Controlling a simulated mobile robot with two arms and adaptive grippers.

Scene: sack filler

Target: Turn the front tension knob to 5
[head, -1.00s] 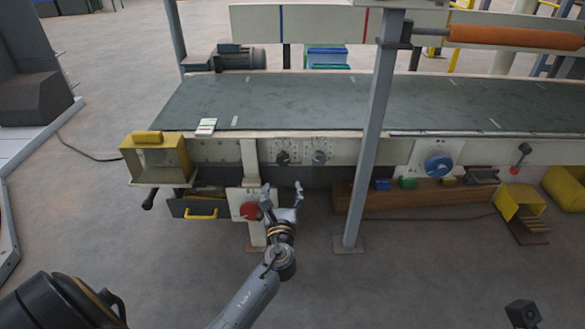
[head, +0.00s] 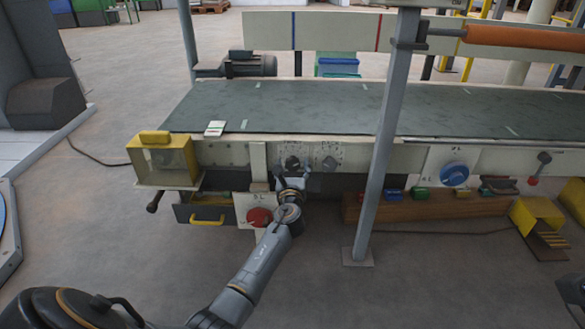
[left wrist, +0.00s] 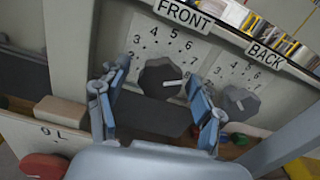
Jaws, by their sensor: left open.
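The front tension knob (head: 292,163) is a dark faceted knob on the pale panel below the belt. In the left wrist view the front knob (left wrist: 160,77) sits under the FRONT label (left wrist: 184,14), with numbers around it. Its white pointer line points right in that picture, near 8, away from the 5 at the top. My left gripper (left wrist: 158,76) is open, its fingers on either side of the front knob with gaps; contact is not visible. In the head view my left gripper (head: 291,181) is just below the knob.
The back knob (left wrist: 240,102) is close beside the right finger. A red button (head: 259,217) is below left, and a grey post (head: 378,140) stands to the right. The belt (head: 290,105) lies above the panel. A yellow-handled drawer (head: 206,214) is at the left.

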